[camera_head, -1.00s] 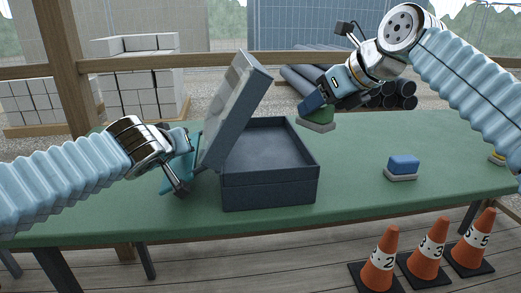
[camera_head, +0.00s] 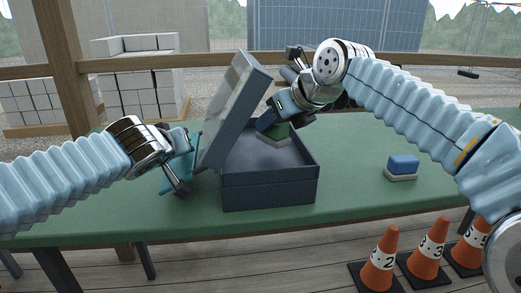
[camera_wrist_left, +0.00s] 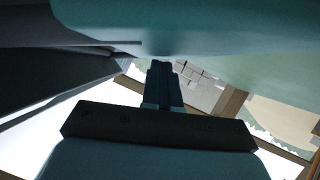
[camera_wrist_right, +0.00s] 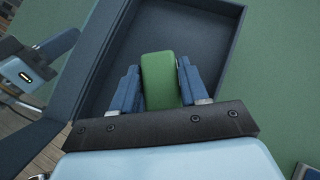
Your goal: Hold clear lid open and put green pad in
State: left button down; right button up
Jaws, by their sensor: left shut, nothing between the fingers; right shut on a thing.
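The dark blue box (camera_head: 270,188) stands on the green table with its clear lid (camera_head: 235,112) raised and tilted on the left side. My left gripper (camera_head: 186,180) is shut and empty beside the lid's outer side; whether it touches the lid I cannot tell. My right gripper (camera_head: 268,122) is shut on the green pad (camera_head: 278,132), which has a grey underside, and holds it over the box's open inside, toward the back. The right wrist view shows the green pad (camera_wrist_right: 160,80) between the blue fingers, with the box floor (camera_wrist_right: 205,45) behind it.
A blue pad with a grey base (camera_head: 403,166) lies on the table (camera_head: 350,200) to the right of the box. Numbered orange cones (camera_head: 381,262) stand on the floor in front. The table right of the box is mostly clear.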

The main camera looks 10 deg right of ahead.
aim_at(274, 133)
jog(key=shift+f, duration=1.65)
jog(key=o, duration=1.1)
jog(key=shift+r, duration=0.1)
jog(key=shift+d+r, duration=1.5)
jog(key=shift+r, duration=3.4)
jog(key=s+d, duration=0.3)
jog(key=s, duration=0.1)
jog(key=s+d, duration=0.3)
jog(key=s, duration=0.2)
jog(key=s+d, duration=0.4)
jog(key=s, duration=0.1)
